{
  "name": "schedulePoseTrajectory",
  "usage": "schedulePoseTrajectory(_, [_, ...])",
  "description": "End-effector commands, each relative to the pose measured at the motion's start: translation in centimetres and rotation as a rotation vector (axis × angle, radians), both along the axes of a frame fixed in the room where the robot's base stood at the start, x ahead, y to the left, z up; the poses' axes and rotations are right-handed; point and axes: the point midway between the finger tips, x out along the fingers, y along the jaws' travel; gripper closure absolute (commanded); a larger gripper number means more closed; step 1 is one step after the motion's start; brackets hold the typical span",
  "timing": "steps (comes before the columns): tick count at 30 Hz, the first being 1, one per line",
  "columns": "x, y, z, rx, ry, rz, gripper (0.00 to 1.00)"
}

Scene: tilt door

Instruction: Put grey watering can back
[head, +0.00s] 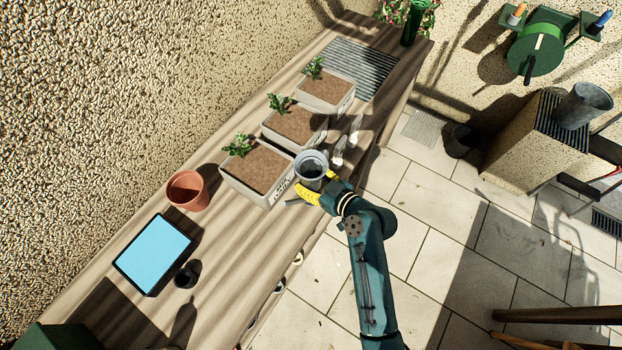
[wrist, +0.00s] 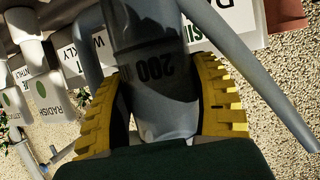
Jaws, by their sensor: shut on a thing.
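The grey watering can (head: 311,168) is in my gripper (head: 322,190), beside the front edge of the wooden bench. In the head view I look into its round open top. In the wrist view the can (wrist: 155,50) shows a "200" mark, and the yellow fingers (wrist: 160,100) press on both sides of its body. A thin grey spout (wrist: 255,85) runs down to the right there. The can is close to the front corner of the nearest planter (head: 257,170); I cannot tell whether they touch or whether its base rests on anything.
Two more planters (head: 297,127) (head: 327,91) line the bench (head: 225,260), with a slatted grey mat (head: 363,68) behind them. A terracotta pot (head: 187,191) and blue-screened tablet (head: 153,253) stand left. White labels (wrist: 52,98) hang near the can. A grey bucket (head: 583,106) tops the right-hand cabinet.

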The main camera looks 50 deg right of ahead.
Motion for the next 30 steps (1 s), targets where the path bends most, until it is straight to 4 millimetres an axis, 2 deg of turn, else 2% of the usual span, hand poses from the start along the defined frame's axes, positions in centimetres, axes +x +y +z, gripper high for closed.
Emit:
schedulePoseTrajectory(2, [0.1, -0.1, 0.4, -0.005, -0.006, 0.0, 0.77])
schedulePoseTrajectory(8, [0.1, -0.1, -0.1, -0.003, -0.005, 0.0, 0.77])
schedulePoseTrajectory(9, [0.0, 0.0, -0.2, -0.002, -0.001, 0.001, 0.35])
schedulePoseTrajectory(13, [0.0, 0.0, -0.1, -0.002, -0.001, 0.001, 0.1])
schedulePoseTrajectory(22, [0.0, 0.0, 0.6, -0.002, -0.003, 0.001, 0.09])
schedulePoseTrajectory(26, [-2.3, 0.0, 1.3, -0.003, -0.005, -0.003, 0.09])
schedulePoseTrajectory(30, [-5.8, 0.2, 2.6, -0.002, -0.002, -0.005, 0.09])
